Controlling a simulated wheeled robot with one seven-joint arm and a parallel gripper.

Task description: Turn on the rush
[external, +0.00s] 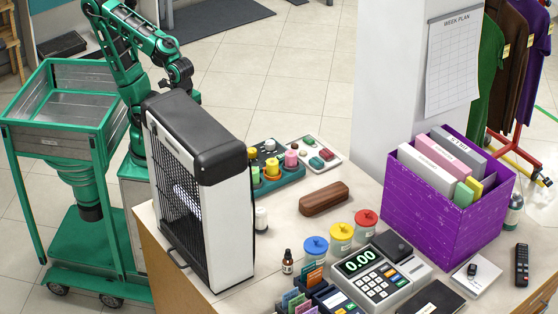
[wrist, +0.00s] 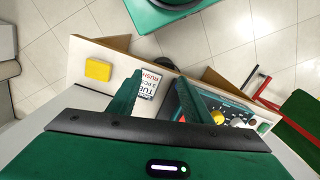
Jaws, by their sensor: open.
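My gripper (wrist: 157,92) shows in the wrist view with its two green fingers apart and nothing held between them. A small white card (wrist: 150,84) with the printed words "RUSH" and "TUE" lies beyond and between the fingertips. I cannot tell whether it touches them. No switch marked rush can be made out in either view. A dark teal panel with knobs or pegs (wrist: 240,121) is partly hidden behind the right finger. There, my gripper's fingers are hidden behind the tall black-and-white appliance.
The tall appliance (external: 222,225) stands at the counter's left end. A yellow block (wrist: 97,69) lies left of the fingers in the wrist view. A brown case (external: 323,199), lidded jars (external: 341,236), a cash register (external: 375,280) and a purple box (external: 420,215) crowd the counter.

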